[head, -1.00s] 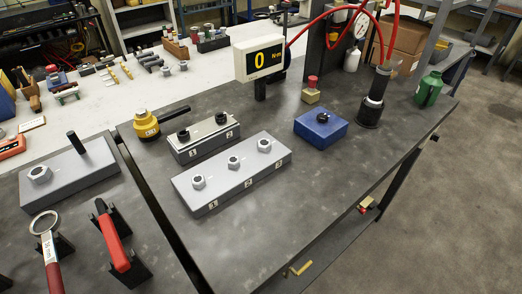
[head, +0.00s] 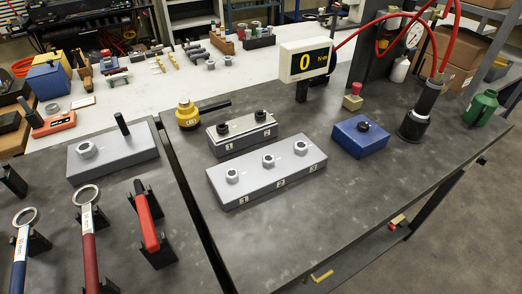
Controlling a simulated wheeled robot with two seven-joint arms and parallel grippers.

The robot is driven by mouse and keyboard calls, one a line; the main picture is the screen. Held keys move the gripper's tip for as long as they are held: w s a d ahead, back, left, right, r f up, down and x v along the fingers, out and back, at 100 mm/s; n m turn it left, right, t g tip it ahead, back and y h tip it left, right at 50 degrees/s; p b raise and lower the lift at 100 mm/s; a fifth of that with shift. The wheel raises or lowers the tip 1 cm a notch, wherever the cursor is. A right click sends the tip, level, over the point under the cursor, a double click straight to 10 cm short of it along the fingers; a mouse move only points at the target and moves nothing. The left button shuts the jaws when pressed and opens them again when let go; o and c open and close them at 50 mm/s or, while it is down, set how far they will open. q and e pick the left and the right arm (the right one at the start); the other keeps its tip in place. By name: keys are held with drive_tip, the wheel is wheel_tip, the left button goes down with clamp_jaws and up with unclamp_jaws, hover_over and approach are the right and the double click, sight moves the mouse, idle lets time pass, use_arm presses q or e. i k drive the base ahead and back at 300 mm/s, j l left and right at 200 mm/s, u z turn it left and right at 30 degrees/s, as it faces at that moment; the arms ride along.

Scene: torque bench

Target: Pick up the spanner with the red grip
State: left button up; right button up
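The spanner with the red grip (head: 91,258) rests in a dark holder on the left bench. Its pale ring head points away from me and its grip runs down to the bottom edge. A spanner with a blue grip (head: 19,265) lies to its left. A tool with a red body (head: 147,222) sits in a black stand to its right. Neither of my grippers is in view.
A grey block with a nut and a dark post (head: 115,158) lies behind the spanners. The right bench holds a grey block with three nuts (head: 268,172), a blue box (head: 360,140) and a torque display (head: 305,62). The right bench's front is clear.

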sight(92, 285)
drive_tip(key=u, duration=1.45)
drive_tip(key=k+j+z, duration=0.2)
drive_tip(key=z, duration=0.25)
drive_tip(key=k+j+z, duration=0.1)
drive_tip(key=k+z, duration=0.25)
drive_tip(key=z, duration=0.15)
